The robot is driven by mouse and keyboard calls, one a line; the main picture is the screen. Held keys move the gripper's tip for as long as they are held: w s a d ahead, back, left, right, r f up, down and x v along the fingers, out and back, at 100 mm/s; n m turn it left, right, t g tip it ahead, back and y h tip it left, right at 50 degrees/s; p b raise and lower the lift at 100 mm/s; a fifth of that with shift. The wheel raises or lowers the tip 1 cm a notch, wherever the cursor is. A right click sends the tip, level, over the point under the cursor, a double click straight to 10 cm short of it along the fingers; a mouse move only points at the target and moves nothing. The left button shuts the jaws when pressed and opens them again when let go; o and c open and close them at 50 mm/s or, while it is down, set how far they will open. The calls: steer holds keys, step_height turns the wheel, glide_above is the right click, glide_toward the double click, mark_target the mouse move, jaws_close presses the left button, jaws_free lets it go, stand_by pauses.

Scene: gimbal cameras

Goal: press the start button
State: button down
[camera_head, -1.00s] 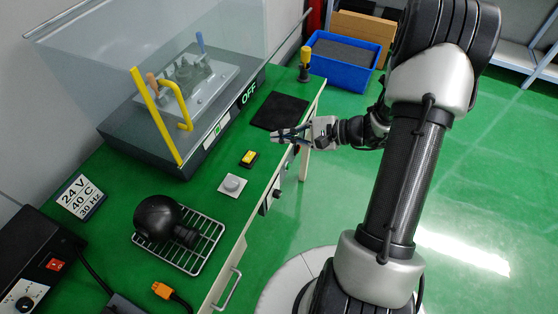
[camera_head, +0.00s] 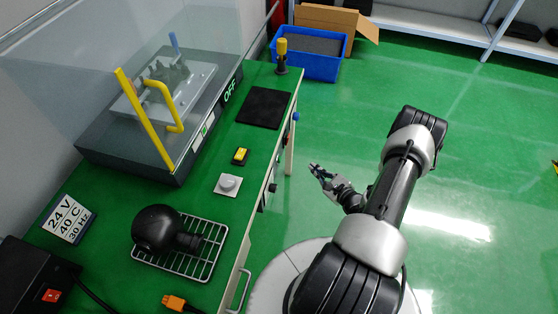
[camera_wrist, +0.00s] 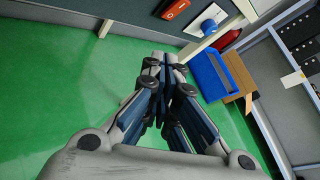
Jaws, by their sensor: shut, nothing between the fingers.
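My gripper (camera_head: 314,168) is shut and empty, over the green floor to the right of the bench's front edge, apart from the bench. Its closed fingers (camera_wrist: 164,58) also show in the wrist view. The machine has a dark base with a lit "OFF" display (camera_head: 230,90) and a small green-lit panel (camera_head: 205,131). A pale box with a round grey button (camera_head: 229,183) sits on the bench. A red switch (camera_wrist: 175,9) and a blue knob (camera_wrist: 209,25) are on the bench front. No start label is readable, so I cannot tell which control is the start button.
On the green bench are a yellow-and-black piece (camera_head: 240,156), a black mat (camera_head: 264,108), a wire rack (camera_head: 206,262) bearing a black round object (camera_head: 157,230), and a sign (camera_head: 69,219). A blue crate (camera_head: 309,64) stands on the floor behind. The floor right of my arm is clear.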

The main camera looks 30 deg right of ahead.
mark_target(280, 160)
steer(key=w+a, duration=0.5)
steer(key=w, duration=0.1)
steer(key=shift+w+a+p, duration=0.4)
steer(key=shift+w+a, duration=0.1)
stand_by(1.6)
steer(key=shift+w+a, duration=0.2)
steer(key=shift+w+a, duration=0.25)
steer(key=shift+w, duration=0.1)
stand_by(0.7)
steer(key=shift+s+d, duration=0.55)
steer(key=shift+s, duration=0.1)
stand_by(0.3)
